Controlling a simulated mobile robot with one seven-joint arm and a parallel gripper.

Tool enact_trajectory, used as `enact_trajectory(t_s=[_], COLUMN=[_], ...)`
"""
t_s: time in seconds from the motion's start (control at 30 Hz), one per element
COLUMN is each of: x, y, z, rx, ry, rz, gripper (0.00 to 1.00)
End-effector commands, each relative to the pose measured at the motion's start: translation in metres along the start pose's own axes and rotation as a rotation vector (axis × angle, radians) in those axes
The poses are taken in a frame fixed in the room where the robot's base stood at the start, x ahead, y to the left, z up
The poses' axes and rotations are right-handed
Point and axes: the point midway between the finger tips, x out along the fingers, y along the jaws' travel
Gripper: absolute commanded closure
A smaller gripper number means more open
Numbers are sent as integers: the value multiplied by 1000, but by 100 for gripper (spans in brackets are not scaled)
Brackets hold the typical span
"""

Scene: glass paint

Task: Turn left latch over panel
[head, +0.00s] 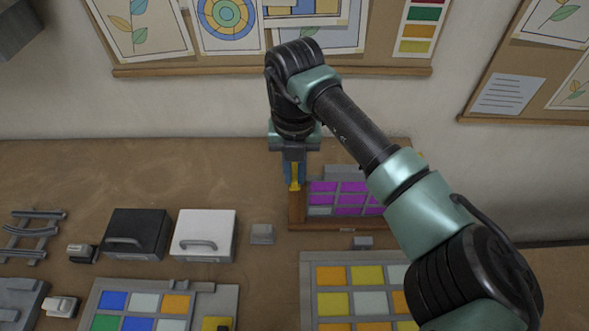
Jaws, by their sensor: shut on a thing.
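The panel (350,187) has purple panes in a grey grid and stands in a brown wooden frame (297,211) at the back of the bench, under the pinboard. My gripper (294,183) points down at the frame's left side. Its blue fingers are shut on the yellow left latch (295,186), of which only a small part shows between and below them. Whether the latch lies over the panel's edge cannot be told. My arm hides the panel's right part.
Two glass panels, one with blue, green and orange panes (145,301) and one with yellow and orange panes (352,303), lie in front. A black box (137,232), a white box (204,232) and a small grey block (262,234) stand left. Bare bench lies behind the boxes.

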Motion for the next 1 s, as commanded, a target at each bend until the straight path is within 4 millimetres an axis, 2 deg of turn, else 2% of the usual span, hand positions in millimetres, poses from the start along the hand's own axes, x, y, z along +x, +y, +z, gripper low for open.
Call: enact_trajectory(t_s=[0.47,0.67,1.0], x=[0,1,2], y=[-2,-6,-13], z=[0,1,4], rx=[-58,-184,-496], ry=[0,-1,-2], rz=[-2,-2,-2], gripper=[100,100,100])
